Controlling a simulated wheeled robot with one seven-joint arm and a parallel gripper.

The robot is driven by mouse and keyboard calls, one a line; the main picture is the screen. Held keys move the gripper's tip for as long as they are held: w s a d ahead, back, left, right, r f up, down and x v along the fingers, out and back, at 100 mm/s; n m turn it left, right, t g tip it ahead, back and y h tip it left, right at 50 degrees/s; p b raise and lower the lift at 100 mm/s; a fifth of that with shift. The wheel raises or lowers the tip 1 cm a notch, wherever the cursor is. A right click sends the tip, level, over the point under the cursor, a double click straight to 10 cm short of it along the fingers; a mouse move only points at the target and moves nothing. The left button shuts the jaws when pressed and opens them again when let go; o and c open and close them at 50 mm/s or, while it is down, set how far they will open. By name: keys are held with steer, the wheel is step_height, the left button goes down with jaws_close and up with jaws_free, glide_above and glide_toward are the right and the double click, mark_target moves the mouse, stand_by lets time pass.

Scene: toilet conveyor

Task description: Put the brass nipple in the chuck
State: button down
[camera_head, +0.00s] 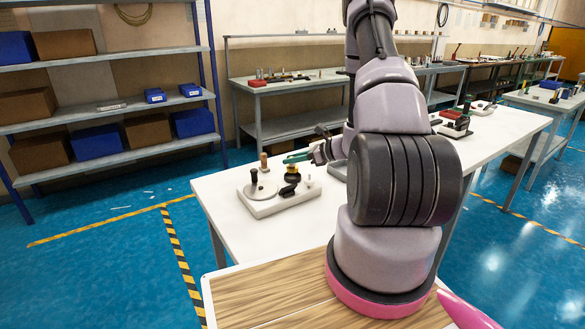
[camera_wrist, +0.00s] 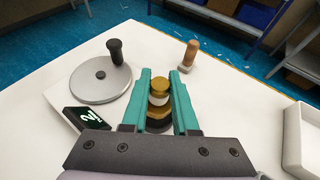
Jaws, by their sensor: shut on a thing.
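The brass nipple (camera_wrist: 160,84) is upright between the teal fingers of my gripper (camera_wrist: 160,88) in the wrist view. My gripper is shut on it. Directly below, in line with the nipple, is the chuck (camera_wrist: 158,124), with dark and yellow parts partly hidden by the fingers and the nipple. I cannot tell whether the nipple is seated in it or just above it. In the head view my gripper (camera_head: 298,156) is over the chuck (camera_head: 291,174) on a white base plate (camera_head: 268,206); the nipple is too small to make out there.
Left of the chuck are a round grey disc (camera_wrist: 88,80) with a black knob (camera_wrist: 115,51) and a dark display (camera_wrist: 86,118) with green marks. A wooden-topped peg (camera_wrist: 190,52) stands beyond. A white tray (camera_wrist: 292,138) lies at right. The white table (camera_head: 225,190) is otherwise clear nearby.

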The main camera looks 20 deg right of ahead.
mark_target(296, 166)
steer(key=shift+f, duration=1.4)
steer(key=shift+f, duration=0.2)
steer(key=c, duration=0.7)
jaws_free()
steer(key=shift+r, duration=0.1)
